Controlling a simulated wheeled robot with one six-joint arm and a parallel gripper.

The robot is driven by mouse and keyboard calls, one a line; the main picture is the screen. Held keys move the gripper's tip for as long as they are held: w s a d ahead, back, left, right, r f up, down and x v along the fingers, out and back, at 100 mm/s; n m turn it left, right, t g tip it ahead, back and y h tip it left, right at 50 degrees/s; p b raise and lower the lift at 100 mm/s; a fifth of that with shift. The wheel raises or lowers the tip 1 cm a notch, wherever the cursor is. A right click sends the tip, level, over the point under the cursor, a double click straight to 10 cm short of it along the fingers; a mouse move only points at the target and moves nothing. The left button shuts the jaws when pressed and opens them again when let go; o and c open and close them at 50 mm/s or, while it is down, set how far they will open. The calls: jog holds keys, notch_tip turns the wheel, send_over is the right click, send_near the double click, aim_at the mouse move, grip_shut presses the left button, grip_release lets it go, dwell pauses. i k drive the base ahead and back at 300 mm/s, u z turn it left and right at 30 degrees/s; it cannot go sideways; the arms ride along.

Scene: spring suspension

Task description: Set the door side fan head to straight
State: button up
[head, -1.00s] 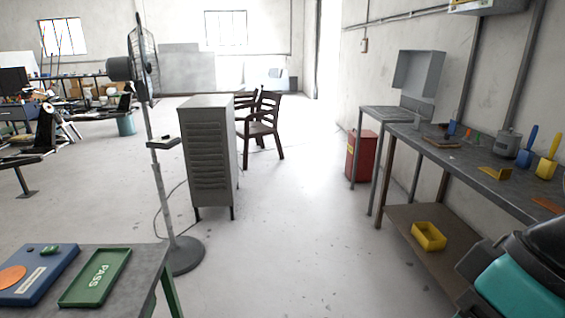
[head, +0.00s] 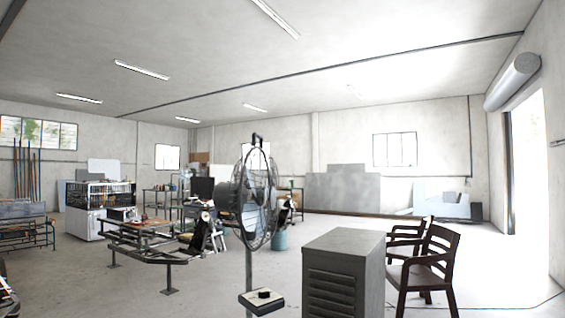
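One pedestal fan stands in the middle of the head view. Its round caged head (head: 258,203) is seen obliquely, with the motor housing (head: 229,197) on the left and the cage towards the right. A dark handle or hook shows at its top. The grey pole (head: 249,268) runs down to a small control box (head: 262,300) with a dark knob on top. The fan's base is below the picture. I cannot tell whether the head is tilted, or whether this is the door side fan. My gripper is not in view.
A grey louvred cabinet (head: 345,250) stands close to the fan's right. Dark wooden chairs (head: 428,270) stand beyond it. A bright open doorway (head: 527,165) is at the right. Low benches (head: 145,235) stand at the left. Bare floor shows between the benches and the fan.

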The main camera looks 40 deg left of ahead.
aim_at(231, 197)
jog(key=u, duration=0.6)
jog(key=i, duration=1.9)
jog(key=u, duration=0.85)
